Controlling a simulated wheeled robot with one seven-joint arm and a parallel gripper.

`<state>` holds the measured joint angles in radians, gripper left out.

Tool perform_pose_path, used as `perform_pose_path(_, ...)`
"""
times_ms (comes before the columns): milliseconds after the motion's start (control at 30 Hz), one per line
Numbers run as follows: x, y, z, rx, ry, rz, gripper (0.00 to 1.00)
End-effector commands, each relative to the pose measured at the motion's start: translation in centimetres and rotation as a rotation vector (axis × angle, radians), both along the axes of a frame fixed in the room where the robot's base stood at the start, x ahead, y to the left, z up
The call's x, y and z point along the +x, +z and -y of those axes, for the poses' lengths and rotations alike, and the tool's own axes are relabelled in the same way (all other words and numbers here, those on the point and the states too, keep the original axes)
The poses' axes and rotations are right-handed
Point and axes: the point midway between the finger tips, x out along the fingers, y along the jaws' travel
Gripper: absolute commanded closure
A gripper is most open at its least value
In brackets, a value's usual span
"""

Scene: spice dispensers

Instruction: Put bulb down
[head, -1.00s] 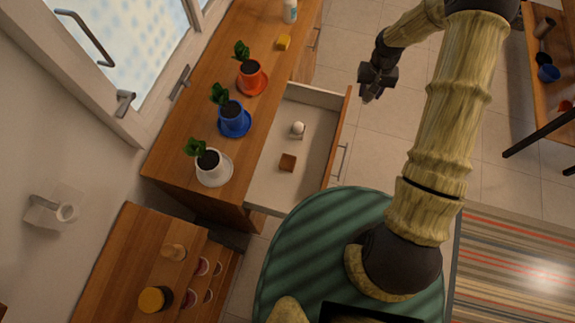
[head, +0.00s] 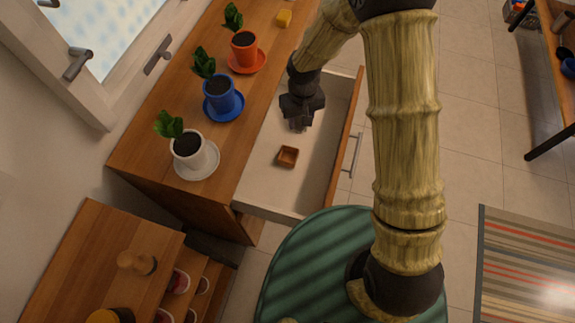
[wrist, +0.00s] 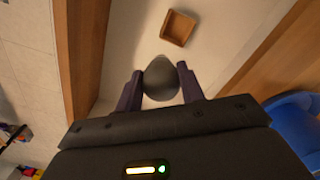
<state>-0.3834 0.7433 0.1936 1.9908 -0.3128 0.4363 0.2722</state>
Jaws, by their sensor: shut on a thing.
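My gripper (head: 298,124) reaches down into the open drawer (head: 268,188). In the wrist view my gripper (wrist: 161,92) has its two dark fingers on either side of the rounded bulb (wrist: 161,78), shut on it. The bulb looks dark grey there, in shadow. In the head view my gripper and wrist mostly hide the bulb. I cannot tell whether it still touches the drawer floor. A small brown square open box (head: 288,156) lies in the drawer near the gripper, and it also shows in the wrist view (wrist: 178,27), apart from the bulb.
Three potted plants on saucers, white (head: 188,150), blue (head: 222,98) and orange (head: 245,48), stand on the wooden counter beside the drawer. A yellow block (head: 284,18) is farther back. The drawer's near end has free room. A lower shelf (head: 85,255) holds jars.

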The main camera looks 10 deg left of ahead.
Motion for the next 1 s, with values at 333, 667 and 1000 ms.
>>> perform_pose_path(333,-3.4,-3.1,-2.7,0.001,0.091,0.001,0.88)
perform_pose_path(667,-3.5,-3.3,-2.8,0.000,0.093,0.000,0.88)
perform_pose_path(1000,-3.5,-8.6,-2.7,-0.001,0.091,-0.003,0.88)
